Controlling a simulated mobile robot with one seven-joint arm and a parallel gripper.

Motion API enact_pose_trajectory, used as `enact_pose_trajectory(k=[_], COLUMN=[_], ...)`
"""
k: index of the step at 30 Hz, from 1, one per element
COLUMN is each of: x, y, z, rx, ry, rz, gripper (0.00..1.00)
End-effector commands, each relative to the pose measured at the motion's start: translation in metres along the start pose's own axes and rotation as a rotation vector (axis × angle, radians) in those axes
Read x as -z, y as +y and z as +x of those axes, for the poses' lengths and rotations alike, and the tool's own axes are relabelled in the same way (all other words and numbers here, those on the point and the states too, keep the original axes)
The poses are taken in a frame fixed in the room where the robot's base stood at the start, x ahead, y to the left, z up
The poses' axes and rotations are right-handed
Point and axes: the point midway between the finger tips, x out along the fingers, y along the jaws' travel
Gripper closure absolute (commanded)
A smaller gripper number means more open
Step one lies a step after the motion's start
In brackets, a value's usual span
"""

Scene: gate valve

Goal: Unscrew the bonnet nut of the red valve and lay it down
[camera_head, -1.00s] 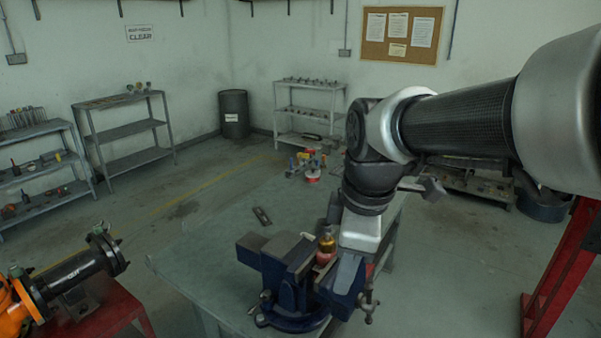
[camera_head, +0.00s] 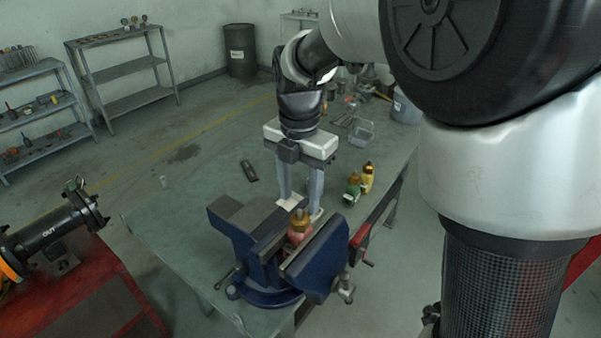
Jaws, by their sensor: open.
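The red valve (camera_head: 299,236) stands upright in the jaws of the blue vise (camera_head: 240,222). Its brass bonnet nut (camera_head: 301,221) is on top, and its lower body is hidden between the jaws. My gripper (camera_head: 302,208) points down with its two fingers apart and nothing held between them. In the picture the pale fingertips are just above and behind the nut, one to each side. I cannot tell whether either fingertip touches the nut or how deep behind it they are.
A green valve (camera_head: 352,190) and a yellow valve (camera_head: 367,179) stand on the bench (camera_head: 190,235) right of my gripper. A clear tray (camera_head: 362,131) and a grey bucket (camera_head: 406,107) are farther back. A dark flat tool (camera_head: 249,171) lies left. The bench's left part is mostly clear.

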Motion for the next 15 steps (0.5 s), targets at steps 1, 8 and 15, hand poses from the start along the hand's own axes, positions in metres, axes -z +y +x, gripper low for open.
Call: enact_pose_trajectory(k=[1, 8, 15], x=[0.000, 0.000, 0.000], y=[0.000, 0.000, -0.001], z=[0.005, 0.025, 0.049], rx=[0.000, 0.001, 0.000], ry=[0.000, 0.001, 0.001], rz=[0.000, 0.002, 0.004], gripper=[0.55, 0.55, 0.55])
